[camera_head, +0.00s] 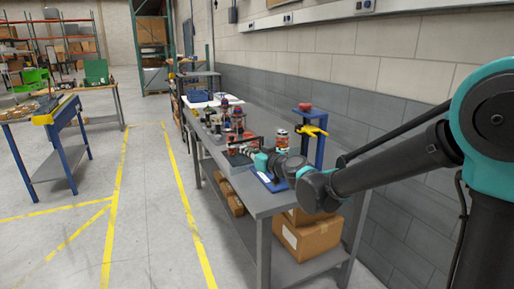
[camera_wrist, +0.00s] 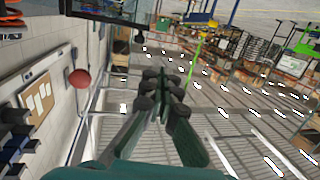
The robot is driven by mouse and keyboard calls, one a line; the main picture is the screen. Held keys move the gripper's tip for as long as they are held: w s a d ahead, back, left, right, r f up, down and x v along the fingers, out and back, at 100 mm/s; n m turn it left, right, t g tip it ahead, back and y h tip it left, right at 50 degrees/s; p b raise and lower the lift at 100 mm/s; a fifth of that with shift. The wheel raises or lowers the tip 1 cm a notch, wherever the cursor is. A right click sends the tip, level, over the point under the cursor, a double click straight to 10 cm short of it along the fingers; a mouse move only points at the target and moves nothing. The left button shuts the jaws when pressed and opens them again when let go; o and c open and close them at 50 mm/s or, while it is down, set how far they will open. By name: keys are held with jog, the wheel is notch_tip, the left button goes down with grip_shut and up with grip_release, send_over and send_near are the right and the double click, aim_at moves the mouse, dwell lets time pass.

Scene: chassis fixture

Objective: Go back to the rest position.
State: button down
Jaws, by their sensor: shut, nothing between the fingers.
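My gripper (camera_head: 238,149) is above the grey workbench (camera_head: 262,200) in the head view, at the end of my arm reaching in from the right. It points left, toward the bench's middle, close to a group of red and dark parts. In the wrist view my gripper's fingers (camera_wrist: 163,76) are close together, with nothing visible held between them. The wrist view looks out over the room, tilted on its side.
Red and dark parts (camera_head: 236,122) stand on the bench. A blue stand (camera_head: 320,150) with a yellow tool (camera_head: 313,131) and red object (camera_head: 305,107) is near the wall. Cardboard boxes (camera_head: 309,238) sit below. Yellow-lined floor to the left is clear.

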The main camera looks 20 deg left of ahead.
jog(key=s+d+f+m+h, duration=0.15)
jog(key=d+f, duration=0.35)
jog(key=d, duration=0.5)
jog(key=d+f+m+g+h, duration=0.1)
jog(key=d+f+h, duration=0.25)
jog(key=d, duration=0.65)
jog(key=d+f+m+h, duration=0.2)
jog(key=d+f, duration=0.4)
jog(key=d, duration=0.4)
jog(key=s+d+f+m+g+h, duration=0.1)
jog(key=s+d+f, duration=0.3)
jog(key=d, duration=0.4)
jog(key=s+d+f+m+g+h, duration=0.1)
jog(key=s+d+f+m+h, duration=0.3)
jog(key=d, duration=0.4)
jog(key=s+d+f+m+g+h, duration=0.1)
jog(key=s+d+f+m+h, duration=0.1)
jog(key=s+d, duration=0.4)
jog(key=d+f, duration=0.1)
jog(key=d, duration=0.2)
jog(key=shift+s+f+h, duration=0.2)
jog(key=shift+f+h, duration=0.2)
jog(key=c, duration=2.2)
grip_release()
jog(key=shift+m, duration=0.25)
